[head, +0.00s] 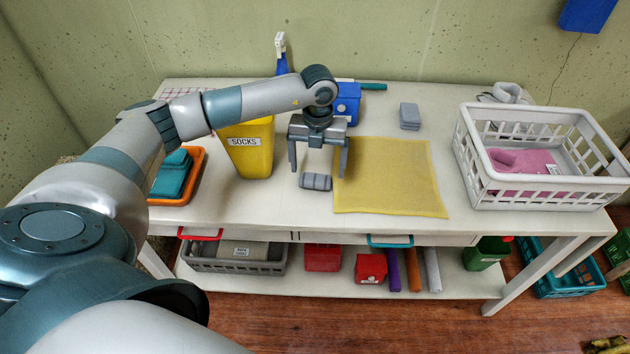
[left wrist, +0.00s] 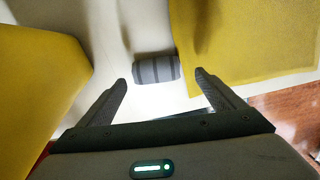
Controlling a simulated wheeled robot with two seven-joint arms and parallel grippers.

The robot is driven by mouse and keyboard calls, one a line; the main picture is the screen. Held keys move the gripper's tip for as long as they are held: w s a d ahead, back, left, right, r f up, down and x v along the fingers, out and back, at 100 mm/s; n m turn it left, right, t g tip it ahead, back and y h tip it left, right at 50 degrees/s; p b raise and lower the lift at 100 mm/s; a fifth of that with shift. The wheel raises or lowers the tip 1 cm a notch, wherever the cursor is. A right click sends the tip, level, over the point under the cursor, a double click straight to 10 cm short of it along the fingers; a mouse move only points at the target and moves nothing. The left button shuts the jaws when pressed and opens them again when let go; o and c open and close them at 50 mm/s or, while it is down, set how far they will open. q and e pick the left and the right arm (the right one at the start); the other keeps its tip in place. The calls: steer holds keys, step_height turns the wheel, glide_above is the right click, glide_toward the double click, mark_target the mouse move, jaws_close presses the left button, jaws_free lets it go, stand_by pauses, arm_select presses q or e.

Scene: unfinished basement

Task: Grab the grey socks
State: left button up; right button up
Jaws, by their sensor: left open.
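The grey socks (head: 315,181) are a small rolled bundle with darker stripes, lying on the white table beside the left edge of the yellow cloth. In the left wrist view the socks (left wrist: 156,69) lie just beyond and between my fingertips. My left gripper (head: 318,172) is open and empty, its fingers pointing down above the socks. It also shows in the left wrist view (left wrist: 160,78), with the fingers spread wider than the bundle. A yellow bin labelled SOCKS (head: 248,150) stands left of the gripper. My right gripper is not in view.
The yellow cloth (head: 388,178) lies flat right of the socks. An orange tray (head: 198,190) with teal folded cloth is at the left. A white basket (head: 540,190) with a pink item stands at the right. A blue box (head: 347,103) and a grey block (head: 410,116) are behind.

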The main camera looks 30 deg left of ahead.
mark_target(314, 178)
arm_select(q)
steer(key=shift+s+f+p, duration=0.2)
steer(key=shift+f+p, duration=0.2)
steer(key=shift+p, duration=0.05)
steer(key=f, duration=0.1)
steer(key=f+p, duration=0.1)
steer(key=f, duration=0.1)
steer(key=shift+s+a+p, duration=0.2)
steer(key=shift+s+p, duration=0.1)
steer(key=shift+f, duration=0.7)
steer(key=shift+c, duration=0.7)
steer(key=c, duration=1)
